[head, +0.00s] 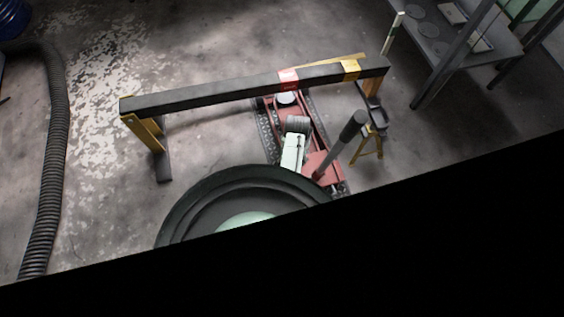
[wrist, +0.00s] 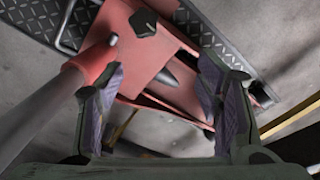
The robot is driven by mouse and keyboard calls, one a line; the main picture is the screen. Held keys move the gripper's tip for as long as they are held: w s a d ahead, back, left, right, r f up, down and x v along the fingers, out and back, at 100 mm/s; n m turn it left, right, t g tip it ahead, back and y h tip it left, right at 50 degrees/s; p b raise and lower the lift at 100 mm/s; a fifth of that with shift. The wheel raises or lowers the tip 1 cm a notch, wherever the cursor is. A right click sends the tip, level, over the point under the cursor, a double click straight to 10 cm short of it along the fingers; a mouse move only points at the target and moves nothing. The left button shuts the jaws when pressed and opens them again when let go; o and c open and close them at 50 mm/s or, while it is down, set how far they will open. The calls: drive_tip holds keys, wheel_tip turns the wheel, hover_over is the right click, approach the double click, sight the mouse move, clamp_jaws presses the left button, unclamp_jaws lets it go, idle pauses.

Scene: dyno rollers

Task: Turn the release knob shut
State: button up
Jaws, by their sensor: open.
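The red floor jack (head: 318,166) stands on the floor, with a thick grey handle (head: 340,145) slanting up from it. In the wrist view the jack's red body (wrist: 122,50) fills the upper middle. A small black faceted knob (wrist: 144,22), which looks like the release knob, sits on top of it. The grey handle (wrist: 45,110) runs along the left. My gripper (wrist: 160,75) is open and empty, its two padded fingers apart. The knob lies above the gap between the fingertips in the picture and is not between the fingers. I cannot tell how far the knob is turned.
A dark beam with red and yellow bands (head: 220,90) spans across on yellow legs, over the jack. Black tread plate (wrist: 210,45) lies beside the jack. A ribbed hose (head: 50,170) lies at left, and a metal table (head: 445,45) stands at upper right.

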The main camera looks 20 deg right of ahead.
drive_tip(key=shift+m+g, duration=0.3)
drive_tip(key=shift+g, duration=0.1)
drive_tip(key=f, duration=0.4)
drive_tip(key=s+f+b, duration=0.1)
drive_tip(key=f, duration=0.3)
drive_tip(key=s+f, duration=0.1)
drive_tip(key=f, duration=0.3)
drive_tip(key=shift+s+f, duration=0.1)
drive_tip(key=shift+s, duration=0.15)
drive_tip(key=shift+c, duration=0.4)
drive_tip(key=c, duration=1.1)
